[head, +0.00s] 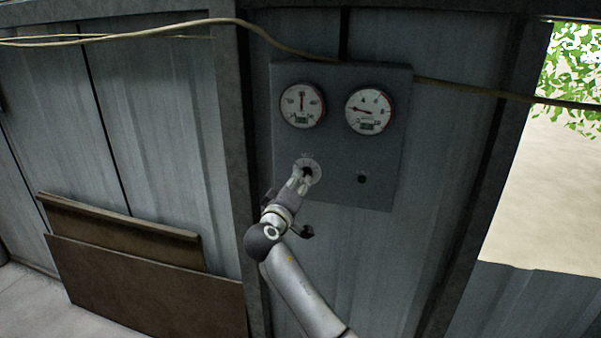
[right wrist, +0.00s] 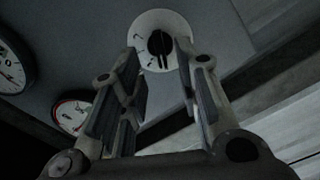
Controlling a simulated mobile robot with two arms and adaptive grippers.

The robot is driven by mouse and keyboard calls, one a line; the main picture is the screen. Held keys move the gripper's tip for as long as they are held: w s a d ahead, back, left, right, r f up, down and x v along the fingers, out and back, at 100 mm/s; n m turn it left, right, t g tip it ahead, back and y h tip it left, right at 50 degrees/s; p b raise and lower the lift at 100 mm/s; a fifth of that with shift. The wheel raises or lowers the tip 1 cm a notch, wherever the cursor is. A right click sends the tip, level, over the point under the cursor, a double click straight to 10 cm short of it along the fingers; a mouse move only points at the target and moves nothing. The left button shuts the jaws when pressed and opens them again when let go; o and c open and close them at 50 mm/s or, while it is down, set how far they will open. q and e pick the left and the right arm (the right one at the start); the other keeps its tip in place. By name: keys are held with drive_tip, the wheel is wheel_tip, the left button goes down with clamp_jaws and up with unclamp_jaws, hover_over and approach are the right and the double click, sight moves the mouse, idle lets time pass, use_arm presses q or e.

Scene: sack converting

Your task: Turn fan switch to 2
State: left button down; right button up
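The fan switch is a round white dial (head: 314,166) with a black knob in its middle, low on the left of a grey panel (head: 335,165). In the right wrist view the dial (right wrist: 145,22) has dark marks and its black knob (right wrist: 158,43) shows between my fingertips. The numbers are too small to read. My right gripper (head: 301,181) is at the dial, and in the right wrist view its two fingers (right wrist: 158,62) stand apart, one on each side of the knob. I cannot tell whether they touch it. My left gripper is not in view.
Two round gauges (head: 302,105) (head: 368,110) sit above on the panel. A small black knob (head: 362,178) is to the right of the dial. A cable (head: 450,89) runs across the wall. Brown boards (head: 140,285) lean at the lower left. A bright opening (head: 550,190) is at the right.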

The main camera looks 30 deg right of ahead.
sight(303, 176)
drive_tip(key=p+x, duration=0.1)
drive_tip(key=x, duration=0.3)
drive_tip(key=shift+w, duration=0.1)
clamp_jaws()
